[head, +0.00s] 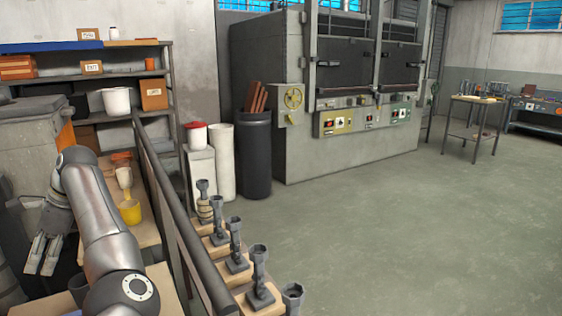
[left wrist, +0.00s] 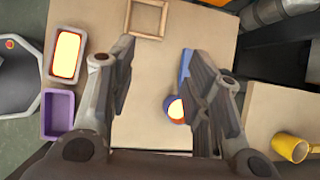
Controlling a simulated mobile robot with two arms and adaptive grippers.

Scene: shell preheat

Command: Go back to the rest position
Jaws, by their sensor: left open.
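My left gripper (head: 42,254) hangs from my left arm at the left of the head view, pointing down beside the wooden bench. In the left wrist view its two fingers (left wrist: 152,92) are wide apart with nothing between them. Below them is a pale tabletop (left wrist: 150,132). A small round blue-rimmed cup with glowing contents (left wrist: 175,108) sits on it, partly hidden by the right finger. My right gripper shows in neither view.
A glowing mould (left wrist: 67,53), a purple tray (left wrist: 58,114) and a wooden frame (left wrist: 148,18) lie near. A yellow mug (left wrist: 290,147) is at right. A dark rail (head: 177,215) runs beside my arm. A large furnace (head: 330,85) stands behind open floor.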

